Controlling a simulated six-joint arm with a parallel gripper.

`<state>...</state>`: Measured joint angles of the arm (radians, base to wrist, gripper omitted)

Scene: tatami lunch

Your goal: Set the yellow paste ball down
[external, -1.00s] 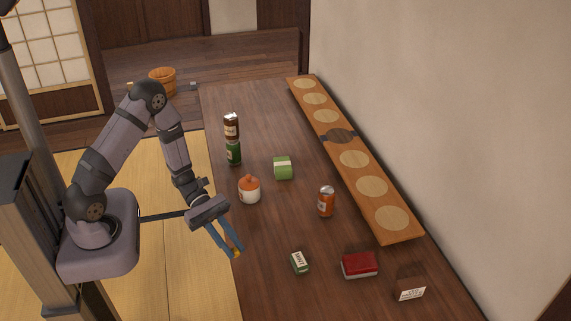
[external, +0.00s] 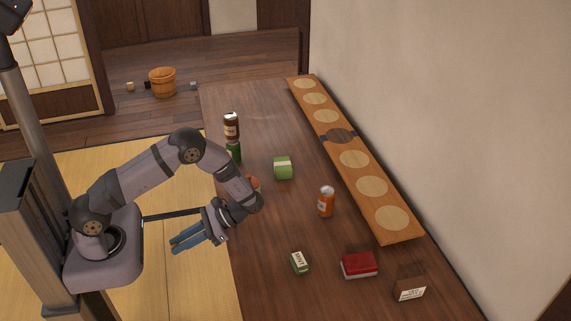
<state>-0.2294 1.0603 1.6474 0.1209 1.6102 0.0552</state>
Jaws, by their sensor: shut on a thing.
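My gripper (external: 176,246) has long blue fingers close together and pointing left, over the tatami side of the table's left edge. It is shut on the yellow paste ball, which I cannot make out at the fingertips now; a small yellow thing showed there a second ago.
On the table stand a dark bottle (external: 231,125) above a green container (external: 234,152), a green box (external: 283,167), an orange can (external: 326,201), a small green box (external: 300,262), a red box (external: 359,265) and a brown box (external: 410,289). My arm partly hides an orange-lidded pot (external: 254,183).

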